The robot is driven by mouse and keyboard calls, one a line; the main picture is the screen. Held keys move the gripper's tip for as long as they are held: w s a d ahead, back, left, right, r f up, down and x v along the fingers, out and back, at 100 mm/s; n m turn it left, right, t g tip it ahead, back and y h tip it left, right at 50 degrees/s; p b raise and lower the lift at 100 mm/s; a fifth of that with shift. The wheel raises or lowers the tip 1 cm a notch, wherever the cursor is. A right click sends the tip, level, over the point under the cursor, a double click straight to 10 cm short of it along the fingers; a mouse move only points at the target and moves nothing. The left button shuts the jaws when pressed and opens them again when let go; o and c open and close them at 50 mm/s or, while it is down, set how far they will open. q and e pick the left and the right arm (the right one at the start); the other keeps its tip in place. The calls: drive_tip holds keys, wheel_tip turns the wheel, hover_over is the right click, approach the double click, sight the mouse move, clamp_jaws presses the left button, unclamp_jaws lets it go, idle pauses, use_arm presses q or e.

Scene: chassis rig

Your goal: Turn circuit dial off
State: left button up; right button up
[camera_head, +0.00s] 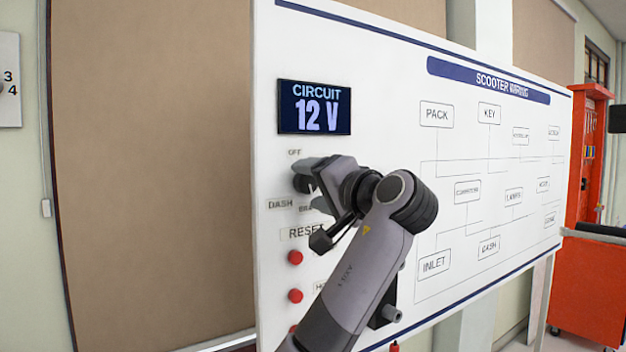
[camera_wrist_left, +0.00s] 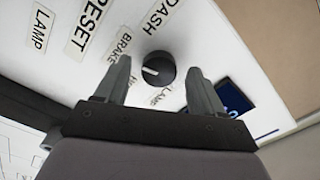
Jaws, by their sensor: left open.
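The circuit dial (camera_wrist_left: 158,68) is a round black knob with a white pointer mark on the white board. In the left wrist view its mark lies on the left side of the knob, towards the BRAKE label (camera_wrist_left: 119,47); the DASH label (camera_wrist_left: 161,15) is above. My left gripper (camera_head: 314,184) is open at the dial, with one finger on each side of it; I cannot tell whether they touch it. In the head view the gripper largely covers the dial, just below the OFF label (camera_head: 294,153). The display (camera_head: 314,107) reads CIRCUIT 12 V. My right gripper is not in view.
Red buttons (camera_head: 295,258) sit below the dial, under the RESET label (camera_head: 303,232). The board (camera_head: 390,75) carries a scooter wiring diagram to the right. A red cabinet (camera_head: 585,290) stands at the far right. A tan panel (camera_head: 150,180) is behind on the left.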

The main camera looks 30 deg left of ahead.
use_arm(q)
drive_tip(key=shift+w+a, duration=0.15)
drive_tip(key=shift+a, duration=0.1)
drive_tip(key=shift+c, duration=0.4)
drive_tip(key=c, duration=1)
